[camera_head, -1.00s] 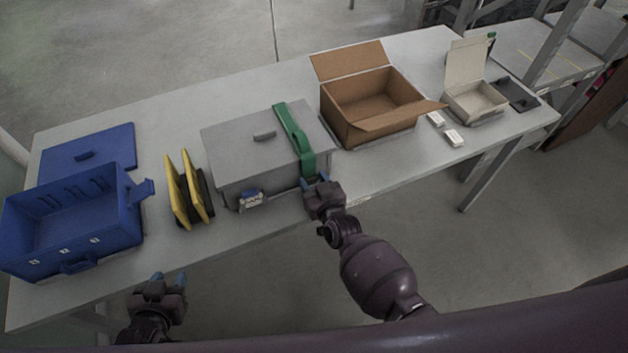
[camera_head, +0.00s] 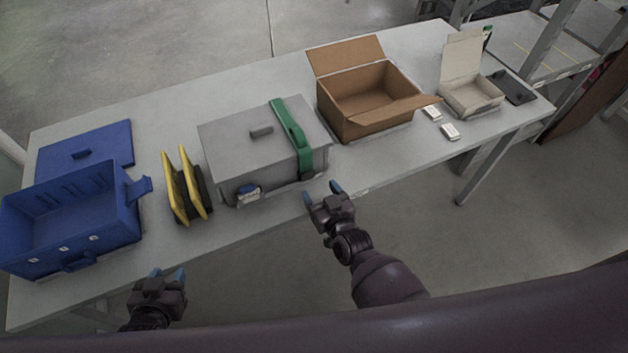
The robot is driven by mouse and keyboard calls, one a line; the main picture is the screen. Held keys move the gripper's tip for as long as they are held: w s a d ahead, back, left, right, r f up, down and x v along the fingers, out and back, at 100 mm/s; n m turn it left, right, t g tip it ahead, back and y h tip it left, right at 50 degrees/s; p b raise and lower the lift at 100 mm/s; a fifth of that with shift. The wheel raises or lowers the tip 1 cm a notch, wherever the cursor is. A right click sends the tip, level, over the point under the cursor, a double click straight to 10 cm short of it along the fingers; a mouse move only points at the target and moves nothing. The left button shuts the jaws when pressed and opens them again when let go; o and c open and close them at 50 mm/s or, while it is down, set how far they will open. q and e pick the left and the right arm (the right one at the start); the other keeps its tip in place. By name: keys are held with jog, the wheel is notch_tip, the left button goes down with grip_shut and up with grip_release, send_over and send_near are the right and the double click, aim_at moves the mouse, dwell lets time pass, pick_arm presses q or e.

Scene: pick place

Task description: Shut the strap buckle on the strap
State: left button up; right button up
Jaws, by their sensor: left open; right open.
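A green strap (camera_head: 292,134) lies over the lid of a closed grey box (camera_head: 230,149) and runs down its front face near the right end. The strap's lower front end (camera_head: 306,170) lies against the front of the box; the buckle is too small to tell whether it is shut. My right gripper (camera_head: 322,193) is open and empty, apart from the strap, just in front of the table edge below it. My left gripper (camera_head: 168,276) is open and empty in front of the table, below the yellow pieces.
A blue open crate (camera_head: 110,243) and its blue lid (camera_head: 105,143) are at the left. Yellow-and-black pieces (camera_head: 175,190) stand beside the grey box. An open cardboard box (camera_head: 355,128) stands right of it. A small white box (camera_head: 470,98) and white packs (camera_head: 450,132) are further right.

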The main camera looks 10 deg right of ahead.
jog(key=shift+v, duration=2.5)
jog(key=shift+c, duration=0.3)
